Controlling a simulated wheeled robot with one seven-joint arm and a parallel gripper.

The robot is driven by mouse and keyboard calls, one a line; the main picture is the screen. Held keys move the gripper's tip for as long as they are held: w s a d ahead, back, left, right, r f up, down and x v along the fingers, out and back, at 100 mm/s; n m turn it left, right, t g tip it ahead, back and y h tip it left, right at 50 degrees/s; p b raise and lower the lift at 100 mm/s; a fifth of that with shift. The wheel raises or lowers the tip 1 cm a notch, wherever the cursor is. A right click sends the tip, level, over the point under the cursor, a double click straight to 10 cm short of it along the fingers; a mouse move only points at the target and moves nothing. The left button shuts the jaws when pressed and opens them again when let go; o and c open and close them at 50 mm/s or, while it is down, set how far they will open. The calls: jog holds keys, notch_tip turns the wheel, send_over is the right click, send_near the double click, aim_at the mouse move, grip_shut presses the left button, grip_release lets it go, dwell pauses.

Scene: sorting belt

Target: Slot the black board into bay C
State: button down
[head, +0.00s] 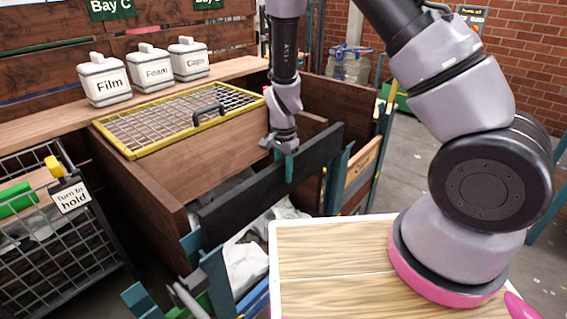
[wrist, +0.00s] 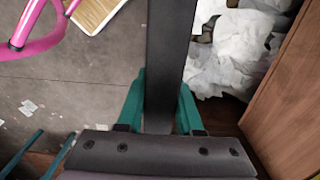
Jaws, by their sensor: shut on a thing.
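The black board (head: 240,195) is long and flat and stands on edge across the open front of the wooden bay under the green Bay C sign (head: 110,8). My gripper (head: 288,167) is shut on its upper edge, right of its middle. In the wrist view the board (wrist: 166,60) runs between the teal fingers of my gripper (wrist: 160,110). Teal posts stand near the board's left end (head: 192,243) and right end (head: 335,185). The right end rises above its post. I cannot tell whether either end sits in a slot.
White crumpled waste (head: 245,268) lies in the bay, also right of the board in the wrist view (wrist: 235,55). A yellow-framed mesh lid (head: 175,115), the Film, Foam and Caps boxes (head: 148,68) and a wire cage (head: 50,240) with a "Turn to hold" tag are nearby.

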notch_tip(320, 180, down, 37)
jog(key=shift+r, duration=0.2)
dwell(1.6)
jog(key=shift+f, duration=0.15)
jog(key=shift+f, duration=0.55)
jog(key=shift+c, duration=2.4)
grip_release()
notch_tip(320, 180, up, 11)
